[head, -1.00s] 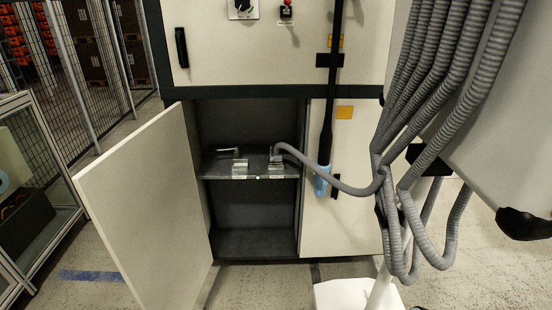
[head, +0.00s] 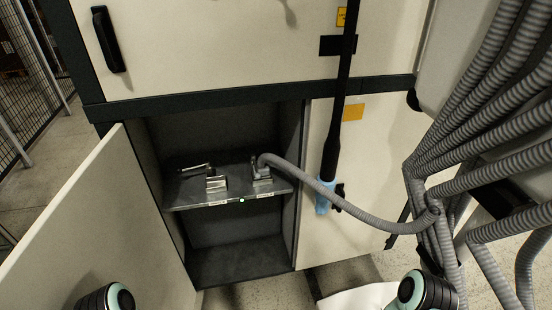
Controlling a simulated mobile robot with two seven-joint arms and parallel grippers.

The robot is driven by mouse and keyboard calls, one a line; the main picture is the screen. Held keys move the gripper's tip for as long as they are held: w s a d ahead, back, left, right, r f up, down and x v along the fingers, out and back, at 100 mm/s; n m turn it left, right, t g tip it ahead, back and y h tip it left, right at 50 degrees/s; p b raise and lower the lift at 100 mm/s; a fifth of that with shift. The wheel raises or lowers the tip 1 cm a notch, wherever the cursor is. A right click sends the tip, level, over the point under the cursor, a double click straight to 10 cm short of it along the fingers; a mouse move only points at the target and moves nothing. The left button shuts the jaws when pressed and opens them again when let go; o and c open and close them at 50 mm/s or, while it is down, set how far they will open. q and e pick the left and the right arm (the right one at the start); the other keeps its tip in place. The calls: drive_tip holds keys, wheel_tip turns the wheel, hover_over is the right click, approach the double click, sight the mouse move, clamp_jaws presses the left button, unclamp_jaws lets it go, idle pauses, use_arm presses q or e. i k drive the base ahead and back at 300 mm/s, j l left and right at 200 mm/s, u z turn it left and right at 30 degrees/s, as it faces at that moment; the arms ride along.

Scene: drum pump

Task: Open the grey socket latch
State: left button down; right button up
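Two metal sockets sit on the shelf (head: 190,194) inside the open cabinet. The left socket (head: 216,183) is a silver block with a lever-like piece (head: 196,167) lying behind and to its left. The right socket (head: 262,180) has the grey hose (head: 350,220) running into it, so its latch is partly hidden. I cannot tell which piece is the grey socket latch or whether it is open. Both of my grippers are out of view; only rounded dark and teal parts of my arms show at the bottom edge.
The cabinet door (head: 95,235) stands open at left. A green light (head: 242,200) shows on the shelf front. A black pole with a blue end (head: 325,196) hangs at the closed right panel (head: 375,170). Several grey hoses (head: 470,130) crowd the right side.

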sight(258, 175)
drive_tip(key=i+z, duration=0.15)
drive_tip(key=i, duration=0.35)
drive_tip(key=i+j+z, duration=0.15)
drive_tip(key=i, duration=0.35)
